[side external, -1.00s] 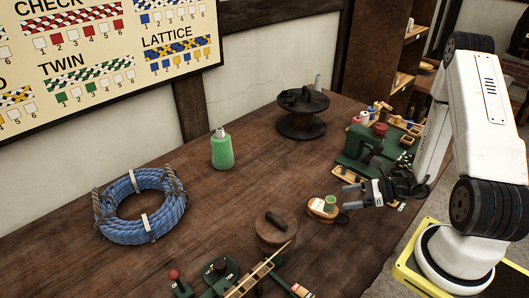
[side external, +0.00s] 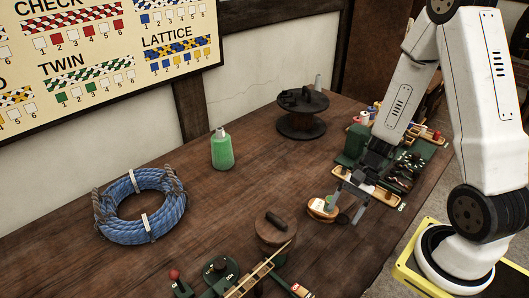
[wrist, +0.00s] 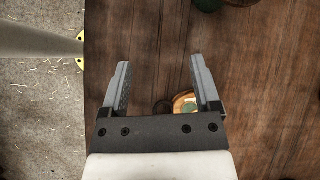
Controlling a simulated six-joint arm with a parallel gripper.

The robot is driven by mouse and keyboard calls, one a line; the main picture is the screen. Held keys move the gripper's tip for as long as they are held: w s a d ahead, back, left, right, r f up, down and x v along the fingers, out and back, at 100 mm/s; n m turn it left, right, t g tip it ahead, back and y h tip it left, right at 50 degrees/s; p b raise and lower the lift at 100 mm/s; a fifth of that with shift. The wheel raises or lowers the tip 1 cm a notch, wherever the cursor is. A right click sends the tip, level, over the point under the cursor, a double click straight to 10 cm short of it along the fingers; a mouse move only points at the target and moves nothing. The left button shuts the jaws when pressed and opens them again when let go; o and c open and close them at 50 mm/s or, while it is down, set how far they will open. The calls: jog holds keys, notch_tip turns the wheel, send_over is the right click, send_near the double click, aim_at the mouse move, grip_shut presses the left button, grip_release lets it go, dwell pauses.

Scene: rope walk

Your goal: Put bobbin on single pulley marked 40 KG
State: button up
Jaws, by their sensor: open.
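A small wooden block (side external: 318,210) with a pale label and dark end looks like the single pulley; its marking is too small to read. A small green spool-like piece, probably the bobbin, shows on or against it, partly hidden by a finger in the side view. In the wrist view the wooden block (wrist: 178,100) and the greenish piece (wrist: 190,107) lie beside the right finger, partly covered by it and the gripper body. My gripper (side external: 346,208) is open, points down and is close to the block; its open fingers also show in the wrist view (wrist: 160,62).
A round wooden piece with a dark handle (side external: 275,229) is in front. A wooden rack (side external: 367,186) is close behind my gripper. The table middle is clear.

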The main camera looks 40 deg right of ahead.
jog(key=w+a+r+n+t+h, duration=0.2)
jog(key=r+n+h, duration=0.6)
jog(key=n, duration=0.6)
jog(key=shift+w+a+r+n, duration=0.4)
jog(key=shift+w+a, duration=0.45)
jog(key=shift+w, duration=0.35)
